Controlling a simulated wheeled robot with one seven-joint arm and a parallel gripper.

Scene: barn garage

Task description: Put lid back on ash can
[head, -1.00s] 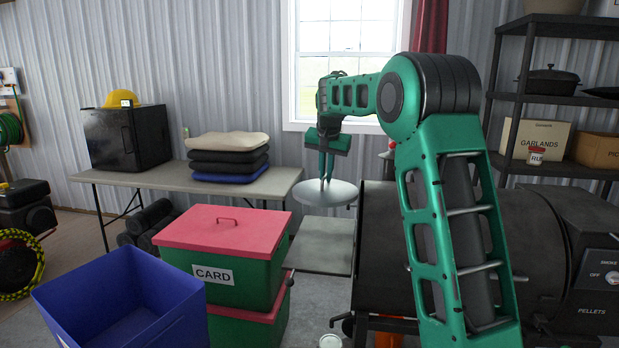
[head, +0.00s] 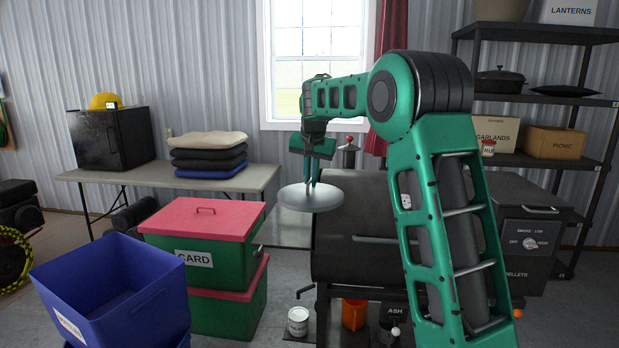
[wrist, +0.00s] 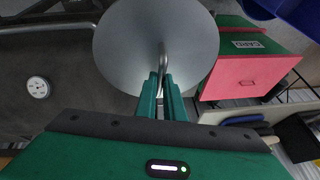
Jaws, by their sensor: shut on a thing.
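My gripper (head: 311,181) is shut on the handle of a round grey metal lid (head: 310,199), holding it about level in the air in front of the smoker grill. The wrist view shows the lid (wrist: 130,45) with its bent handle between the green fingertips (wrist: 161,88). The ash can (head: 394,312), a dark container with a white ASH label, stands low under the grill. My arm hides part of it, and its top is hard to make out.
The black smoker grill (head: 345,235) fills the space below and right of the lid. A white tin (head: 298,321) and an orange bucket (head: 354,314) sit low near the ash can. Green boxes with pink lids (head: 207,218) and a blue bin (head: 110,290) stand left.

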